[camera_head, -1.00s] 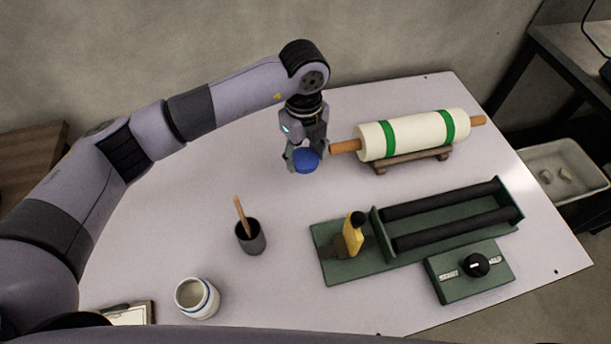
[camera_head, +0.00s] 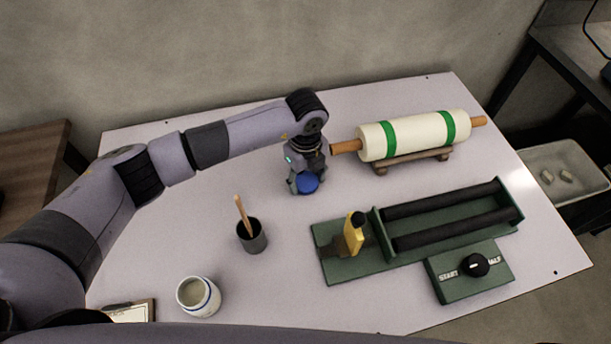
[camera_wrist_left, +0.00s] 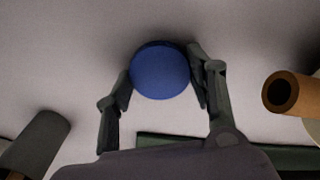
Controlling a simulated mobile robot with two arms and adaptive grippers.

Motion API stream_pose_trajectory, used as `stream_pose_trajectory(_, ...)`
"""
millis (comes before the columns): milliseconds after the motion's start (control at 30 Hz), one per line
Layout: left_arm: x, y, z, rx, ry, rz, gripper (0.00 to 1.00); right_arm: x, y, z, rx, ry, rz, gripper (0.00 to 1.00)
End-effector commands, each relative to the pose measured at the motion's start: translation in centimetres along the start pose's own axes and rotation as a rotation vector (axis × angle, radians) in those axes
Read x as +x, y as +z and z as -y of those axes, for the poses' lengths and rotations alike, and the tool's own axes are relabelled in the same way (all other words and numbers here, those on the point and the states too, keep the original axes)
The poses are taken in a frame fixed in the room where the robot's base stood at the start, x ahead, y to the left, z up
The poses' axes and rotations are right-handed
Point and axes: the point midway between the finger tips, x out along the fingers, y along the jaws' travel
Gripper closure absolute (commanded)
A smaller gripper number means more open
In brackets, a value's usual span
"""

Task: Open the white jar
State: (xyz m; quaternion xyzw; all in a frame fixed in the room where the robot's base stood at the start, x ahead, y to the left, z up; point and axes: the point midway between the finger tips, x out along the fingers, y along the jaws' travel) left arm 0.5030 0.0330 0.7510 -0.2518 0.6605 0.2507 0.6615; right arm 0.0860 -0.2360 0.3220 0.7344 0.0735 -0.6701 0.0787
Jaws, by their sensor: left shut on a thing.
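The white jar (camera_head: 199,297) stands upright near the front left of the table, with blue bands and an open top. A round blue lid (camera_wrist_left: 160,72) is between the two fingers of my left gripper (camera_wrist_left: 161,78) in the left wrist view. In the head view my left gripper (camera_head: 306,184) is at the table's back middle, shut on the blue lid (camera_head: 308,183), low at the tabletop. I cannot tell whether the lid touches the table. My right gripper is not in view.
A cloth roll (camera_head: 415,134) on a wooden stand is right of my left gripper. A dark cup (camera_head: 252,238) with a wooden stick stands nearer. A green roller device (camera_head: 345,268) and a knob box (camera_head: 470,285) fill the right front. A clipboard (camera_head: 130,313) lies left of the jar.

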Motion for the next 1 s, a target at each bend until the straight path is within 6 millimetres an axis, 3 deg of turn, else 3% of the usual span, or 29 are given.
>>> stream_pose_trajectory(67, 0.4, 0.0, 0.0, 0.000, 0.001, 0.000, 0.83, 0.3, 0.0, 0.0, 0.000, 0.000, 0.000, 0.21)
stream_pose_trajectory(100, 0.2, 0.0, 0.0, 0.000, 0.000, 0.000, 0.47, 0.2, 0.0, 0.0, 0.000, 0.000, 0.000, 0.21)
stream_pose_trajectory(367, 0.2, 0.0, 0.0, 0.000, 0.001, 0.000, 0.30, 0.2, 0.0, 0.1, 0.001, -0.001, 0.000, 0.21)
stream_pose_trajectory(767, -0.5, 0.0, 0.0, 0.000, -0.001, 0.000, 0.30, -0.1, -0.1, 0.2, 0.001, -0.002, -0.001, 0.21)
stream_pose_trajectory(1000, -4.9, 0.1, 0.1, 0.001, -0.005, 0.003, 0.30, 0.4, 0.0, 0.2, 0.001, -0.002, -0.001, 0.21)
